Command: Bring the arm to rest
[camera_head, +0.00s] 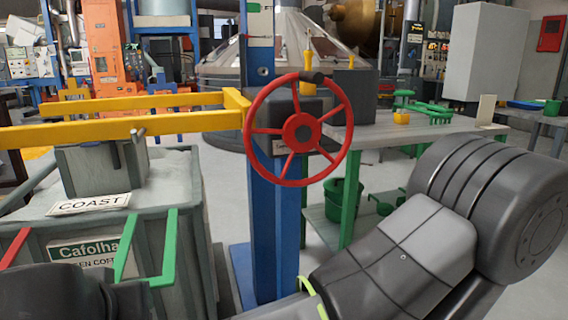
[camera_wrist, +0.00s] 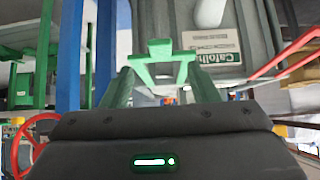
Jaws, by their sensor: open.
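My gripper (camera_wrist: 162,84) is open in the wrist view, with its two fingers spread apart. A green U-shaped handle (camera_wrist: 160,51) shows between and beyond the fingers; I cannot tell how far off it is or whether they touch. The same green handle (camera_head: 169,248) stands in front of the grey bin in the head view. My arm crosses the lower right of the head view, with its large dark joint at the right. A dark part of my arm shows at the lower left. The fingers are not clearly seen in the head view.
A grey bin (camera_head: 30,240) with a Cafolha label stands at the left under a yellow frame (camera_head: 190,120). A red handwheel (camera_head: 299,128) sits on a blue post (camera_head: 272,230). A green-legged workbench (camera_head: 385,135) stands behind at the right. A red bar (camera_wrist: 285,60) is in the wrist view.

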